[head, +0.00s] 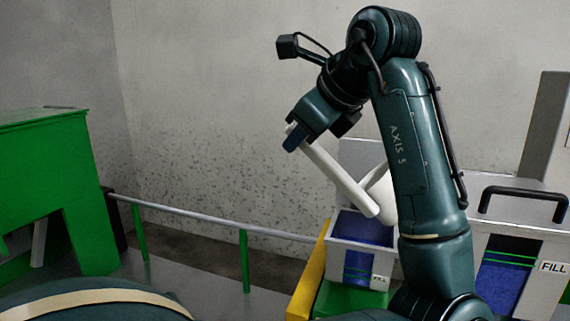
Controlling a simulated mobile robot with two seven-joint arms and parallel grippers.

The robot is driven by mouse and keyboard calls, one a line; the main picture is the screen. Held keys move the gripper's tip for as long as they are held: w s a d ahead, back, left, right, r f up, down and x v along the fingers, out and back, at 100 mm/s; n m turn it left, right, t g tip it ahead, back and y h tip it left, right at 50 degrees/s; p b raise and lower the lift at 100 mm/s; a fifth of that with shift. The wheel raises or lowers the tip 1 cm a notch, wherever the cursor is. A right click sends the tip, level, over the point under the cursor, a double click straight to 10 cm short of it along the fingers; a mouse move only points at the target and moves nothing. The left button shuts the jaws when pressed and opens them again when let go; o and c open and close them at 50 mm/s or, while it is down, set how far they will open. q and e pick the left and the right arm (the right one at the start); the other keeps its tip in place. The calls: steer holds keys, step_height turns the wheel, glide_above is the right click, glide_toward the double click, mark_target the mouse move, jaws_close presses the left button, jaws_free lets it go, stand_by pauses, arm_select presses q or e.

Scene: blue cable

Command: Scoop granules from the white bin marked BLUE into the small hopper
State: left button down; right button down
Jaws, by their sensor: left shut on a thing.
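My left gripper (298,138) is shut on the handle of a white scoop (338,178). The handle slants down to the right, and the pale scoop bowl (382,190) is partly hidden behind my arm. The bowl is above a white container showing blue (362,228), whose small label is too small to read surely. I cannot tell whether the bowl holds granules. A white container with a window showing blue (505,275) and a label reading FILL stands at the right. No marking BLUE is readable, so I cannot tell bin from hopper. My right gripper is not in view.
A black handle (523,192) tops the right container. A grey rail on green posts (244,262) runs along the back left. A green machine (62,190) stands at the left, and a yellow edge (310,275) is beside the middle container. Space left of the scoop is clear.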

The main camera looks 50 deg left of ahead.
arm_select(q)
steer(key=d+r+y, duration=0.1)
steer(key=w+d+r+g+y+b, duration=0.1)
steer(key=w+d+r+m+y, duration=0.1)
steer(key=r, duration=0.1)
steer(key=shift+d, duration=0.2)
steer(key=w+d+r+m+g+y+p, duration=0.1)
steer(key=w+d+r+m+y+p, duration=0.1)
steer(key=d+r+y+p, duration=0.3)
step_height(320, 180, up, 2)
steer(key=shift+w+d+r+y, duration=0.2)
steer(key=shift+w+d+y, duration=0.15)
steer(key=shift+w, duration=0.2)
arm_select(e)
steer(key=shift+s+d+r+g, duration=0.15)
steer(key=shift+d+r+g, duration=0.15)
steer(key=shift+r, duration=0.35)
arm_select(q)
steer(key=shift+s, duration=0.1)
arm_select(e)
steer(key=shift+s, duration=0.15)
